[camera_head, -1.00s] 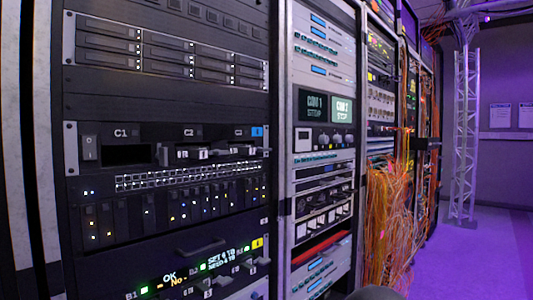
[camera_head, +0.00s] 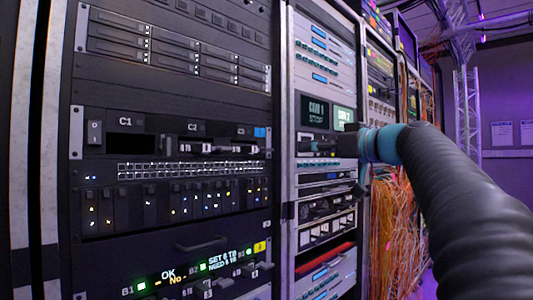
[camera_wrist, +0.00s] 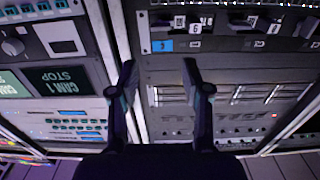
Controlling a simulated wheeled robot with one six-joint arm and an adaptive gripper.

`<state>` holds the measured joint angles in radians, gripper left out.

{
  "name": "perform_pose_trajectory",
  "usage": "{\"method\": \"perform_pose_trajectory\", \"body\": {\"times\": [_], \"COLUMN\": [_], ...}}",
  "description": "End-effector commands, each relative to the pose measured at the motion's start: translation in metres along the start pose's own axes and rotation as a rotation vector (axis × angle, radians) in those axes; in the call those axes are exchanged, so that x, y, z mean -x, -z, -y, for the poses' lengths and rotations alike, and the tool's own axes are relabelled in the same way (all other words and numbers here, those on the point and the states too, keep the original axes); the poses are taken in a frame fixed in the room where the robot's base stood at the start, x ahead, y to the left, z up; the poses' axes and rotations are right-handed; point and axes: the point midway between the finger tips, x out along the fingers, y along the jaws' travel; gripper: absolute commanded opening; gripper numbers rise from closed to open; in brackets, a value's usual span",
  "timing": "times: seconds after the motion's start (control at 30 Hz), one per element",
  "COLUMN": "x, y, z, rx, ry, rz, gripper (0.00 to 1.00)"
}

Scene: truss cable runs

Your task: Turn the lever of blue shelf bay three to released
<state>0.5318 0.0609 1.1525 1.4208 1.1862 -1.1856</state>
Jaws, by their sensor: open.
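The blue-tagged shelf (camera_head: 88,140) is a black rack panel with bays labelled C1, C2 and C3. Its blue tag (camera_head: 260,132) sits at the right end, beside the third bay's lever (camera_head: 249,149), which is small and dark; its exact angle is unclear. In the wrist view the panel appears upside down, with the blue tag (camera_wrist: 162,45) and the third bay near it at the top. My gripper (camera_head: 308,146) is in front of the neighbouring rack, right of the third bay. In the wrist view my gripper (camera_wrist: 160,78) has its fingers apart with nothing between them.
A yellow-tagged shelf (camera_head: 225,262) with green lights and small levers is lower in the same rack. The neighbouring light rack (camera_head: 325,75) has screens and buttons. Orange cables (camera_head: 390,225) hang farther right. The aisle shows open floor.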

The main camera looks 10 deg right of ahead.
Motion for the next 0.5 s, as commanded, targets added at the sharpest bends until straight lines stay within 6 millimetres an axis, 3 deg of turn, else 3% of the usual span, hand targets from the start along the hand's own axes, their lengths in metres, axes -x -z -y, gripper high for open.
{"method": "perform_pose_trajectory", "body": {"times": [0.5], "x": [-0.087], "y": [0.002], "z": [0.002], "rx": [-0.002], "ry": [0.005], "rz": [0.002], "gripper": [0.48]}}
